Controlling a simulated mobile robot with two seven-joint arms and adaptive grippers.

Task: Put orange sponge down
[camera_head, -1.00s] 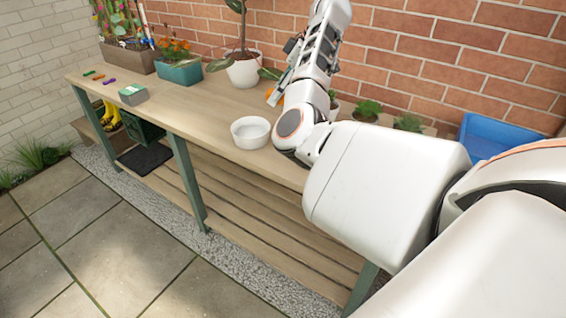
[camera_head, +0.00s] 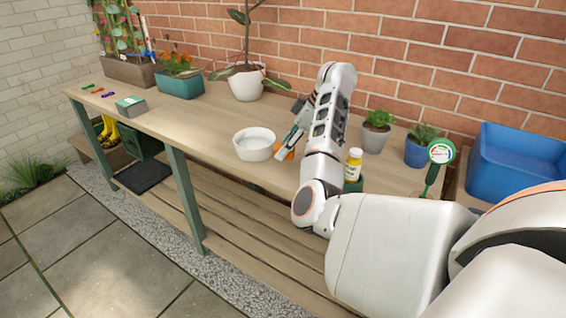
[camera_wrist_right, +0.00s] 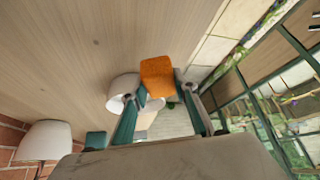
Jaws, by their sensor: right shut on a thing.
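An orange sponge shows beside the white bowl in the head view (camera_head: 285,151) and between the fingertips in the right wrist view (camera_wrist_right: 158,76). My right gripper (camera_wrist_right: 161,97) is shut on it; in the head view the gripper (camera_head: 288,146) points down toward the bench, and the wrist partly hides the sponge. The sponge is low over the wooden bench (camera_head: 215,125); I cannot tell whether it touches the top. The white bowl (camera_head: 254,146) stands just left of the sponge. My left gripper is not in view.
A white pot with a plant (camera_head: 245,84) and a teal planter (camera_head: 180,83) stand at the back. The bench left of the bowl is mostly clear.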

